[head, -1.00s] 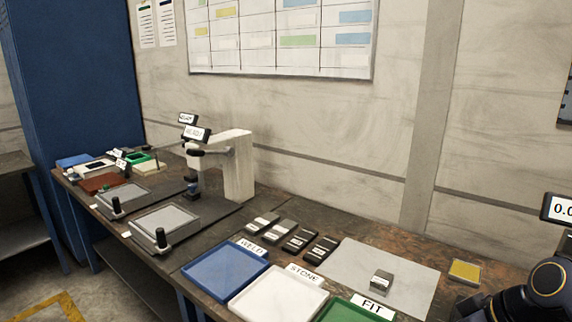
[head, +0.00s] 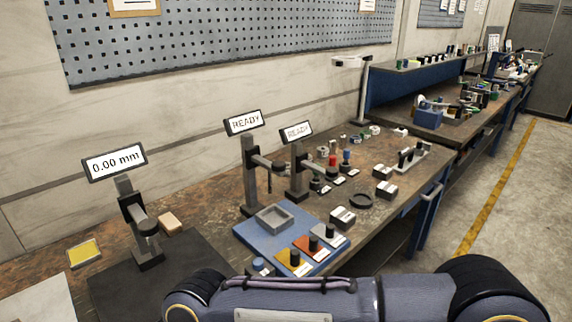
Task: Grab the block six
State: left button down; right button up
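I cannot make out which block is block six, since no label on the blocks is readable. Small grey blocks with white labels stand on the right part of the bench: one near the blue tray (head: 343,217), one farther right (head: 386,191) and one just behind it (head: 382,172). Neither of my grippers shows in the head view. Only links of one of my arms cross the bottom of the picture.
A blue tray (head: 249,234) holds a grey square dish (head: 274,218) and knobbed coloured pieces. Two stands with READY signs (head: 244,122) (head: 297,132) rise behind it. A gauge stand reading 0.00 mm (head: 114,162) is at left. A dark ring (head: 361,201) lies near the blocks.

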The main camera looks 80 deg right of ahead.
aim_at(383, 173)
jog(key=z, duration=3.3)
jog(key=u, duration=0.65)
jog(key=i+l+u, duration=0.2)
jog(key=u, duration=0.25)
jog(key=i+l+u, duration=0.1)
jog(key=l+u, duration=0.35)
jog(key=i+l+u, duration=0.1)
jog(key=l+u, duration=0.5)
jog(key=l, duration=0.75)
jog(key=l+u, duration=0.15)
jog(key=l, duration=0.7)
jog(key=l+u, duration=0.15)
jog(key=l, duration=0.75)
jog(key=k+l+u, duration=0.15)
jog(key=l, duration=0.7)
jog(key=i+l, duration=0.05)
